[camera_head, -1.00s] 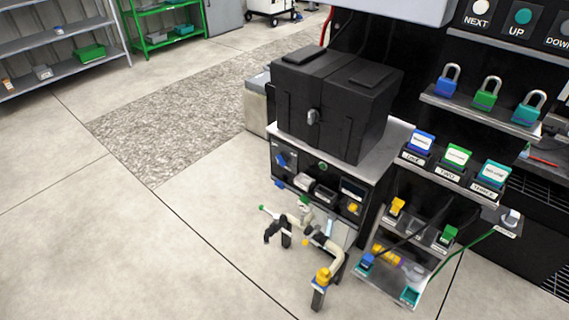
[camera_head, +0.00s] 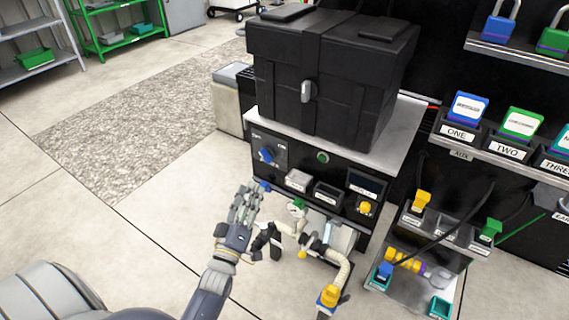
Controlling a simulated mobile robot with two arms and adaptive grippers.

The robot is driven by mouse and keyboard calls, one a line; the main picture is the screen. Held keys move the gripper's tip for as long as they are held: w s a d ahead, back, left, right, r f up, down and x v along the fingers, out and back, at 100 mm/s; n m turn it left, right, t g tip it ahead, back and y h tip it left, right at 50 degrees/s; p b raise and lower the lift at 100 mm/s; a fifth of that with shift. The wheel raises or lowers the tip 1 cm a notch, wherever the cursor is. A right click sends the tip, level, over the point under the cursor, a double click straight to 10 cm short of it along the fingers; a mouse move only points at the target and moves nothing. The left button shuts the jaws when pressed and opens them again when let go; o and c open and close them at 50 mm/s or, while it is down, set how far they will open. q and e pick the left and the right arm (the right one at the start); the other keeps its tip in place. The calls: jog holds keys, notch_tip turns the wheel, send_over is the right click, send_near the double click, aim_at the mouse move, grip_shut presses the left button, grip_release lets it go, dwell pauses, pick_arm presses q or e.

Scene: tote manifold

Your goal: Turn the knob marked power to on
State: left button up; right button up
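A blue knob (camera_head: 266,155) sits at the left end of the dark control panel (camera_head: 290,160), on the front of the cabinet under the black tote. Small white marks surround it, but I cannot read them or tell which mark it points to. My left gripper (camera_head: 247,192) is in front of the panel, below and left of the knob in the picture. Its fingers look extended and spread, with nothing between them. It appears apart from the knob. My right gripper is not in view.
A black tote (camera_head: 335,80) stands on the cabinet's grey top (camera_head: 405,125). A green button (camera_head: 323,157), a yellow knob (camera_head: 365,208) and a small blue part (camera_head: 264,186) are on the panel. Pipework (camera_head: 340,268) stands below. Open floor (camera_head: 130,225) lies to the left.

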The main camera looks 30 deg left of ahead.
aim_at(263, 158)
pick_arm(q)
jog(key=x, duration=0.9)
jog(key=shift+w+r+b, duration=0.25)
jog(key=shift+w+b, duration=0.05)
jog(key=shift+b, duration=0.05)
jog(key=shift+w+a+r, duration=0.1)
jog(key=shift+w+a, duration=0.05)
jog(key=shift+w, duration=0.3)
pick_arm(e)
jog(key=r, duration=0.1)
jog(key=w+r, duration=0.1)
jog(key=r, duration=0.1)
pick_arm(q)
grip_shut()
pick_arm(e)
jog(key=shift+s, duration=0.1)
